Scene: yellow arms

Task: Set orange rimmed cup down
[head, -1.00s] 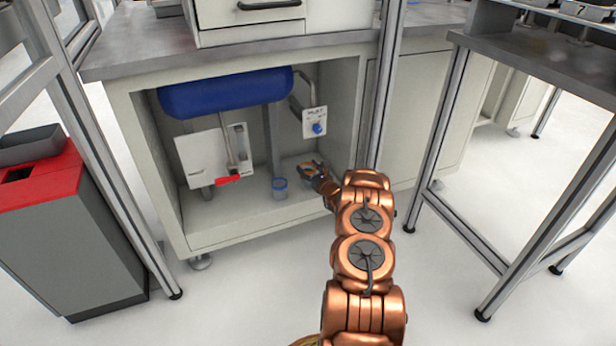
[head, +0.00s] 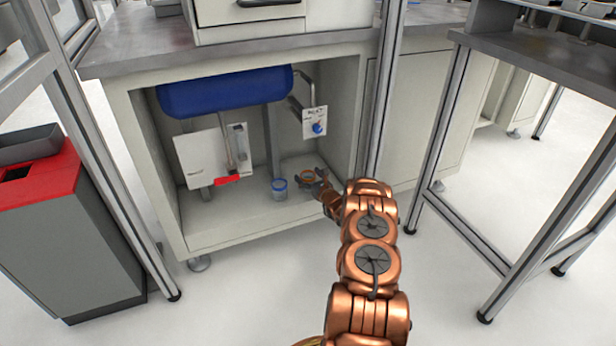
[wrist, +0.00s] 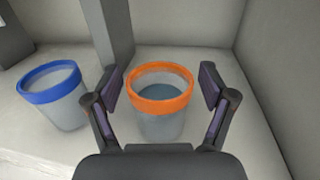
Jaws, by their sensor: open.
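The orange rimmed cup (wrist: 160,106) stands upright on the cabinet floor in the wrist view, translucent with a wide orange rim. It also shows in the head view (head: 307,175), partly hidden by my gripper. My gripper (wrist: 161,85) is open, with one finger on each side of the cup and a visible gap to the rim on both sides. In the head view my gripper (head: 318,180) reaches into the right side of the open cabinet.
A blue rimmed cup (wrist: 58,98) stands to the left, also in the head view (head: 280,189). A blue tank (head: 225,92), a white panel with a red handle (head: 227,181) and a grey post (head: 272,140) are inside the cabinet. The cabinet's right wall is close by.

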